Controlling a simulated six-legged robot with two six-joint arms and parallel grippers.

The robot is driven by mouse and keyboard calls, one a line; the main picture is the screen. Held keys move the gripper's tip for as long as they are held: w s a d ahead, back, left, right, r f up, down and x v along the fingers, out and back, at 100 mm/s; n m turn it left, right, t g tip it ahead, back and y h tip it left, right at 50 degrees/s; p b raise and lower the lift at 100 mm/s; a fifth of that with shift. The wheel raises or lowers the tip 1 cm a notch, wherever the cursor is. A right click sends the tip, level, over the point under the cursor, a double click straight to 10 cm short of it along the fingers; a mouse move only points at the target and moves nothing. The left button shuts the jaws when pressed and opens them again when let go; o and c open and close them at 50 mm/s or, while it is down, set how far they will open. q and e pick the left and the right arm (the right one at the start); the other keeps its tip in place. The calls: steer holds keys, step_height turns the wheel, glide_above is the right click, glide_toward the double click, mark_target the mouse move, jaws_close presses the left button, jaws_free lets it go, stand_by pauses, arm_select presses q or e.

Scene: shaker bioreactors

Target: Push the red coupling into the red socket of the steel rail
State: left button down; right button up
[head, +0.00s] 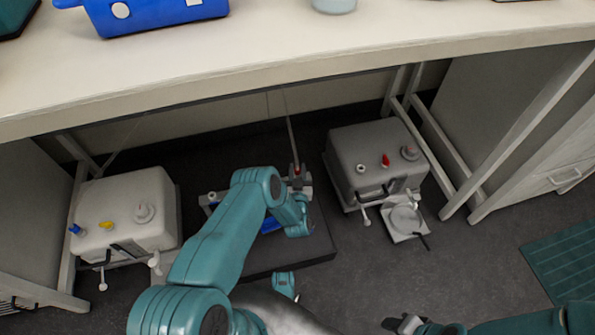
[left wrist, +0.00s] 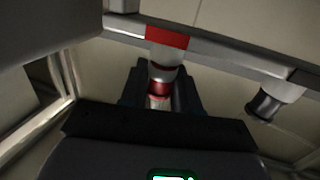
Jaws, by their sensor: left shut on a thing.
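My left gripper (head: 298,182) is under the bench, shut on the red coupling (head: 297,170). A thin hose runs up and back from it. In the left wrist view the coupling (left wrist: 160,88) sits between the dark fingers, a red ring with pale parts. The steel rail (left wrist: 220,48) crosses the top of that view. Its red-banded socket (left wrist: 166,38) is directly in line with the coupling. Their ends look very close or touching; I cannot tell whether the coupling is inside. My right gripper (head: 405,325) is at the bottom edge, away from the rail; its jaws are unclear.
A cream box (head: 125,212) with blue and yellow fittings stands left on the floor. A grey box (head: 375,150) with a red fitting stands right. The bench edge (head: 300,75) overhangs the area. Another socket (left wrist: 275,95) hangs right on the rail.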

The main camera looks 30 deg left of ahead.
arm_select(q)
steer(key=shift+f, duration=0.15)
steer(key=c, duration=0.8)
jaws_free()
steer(key=shift+o, duration=0.2)
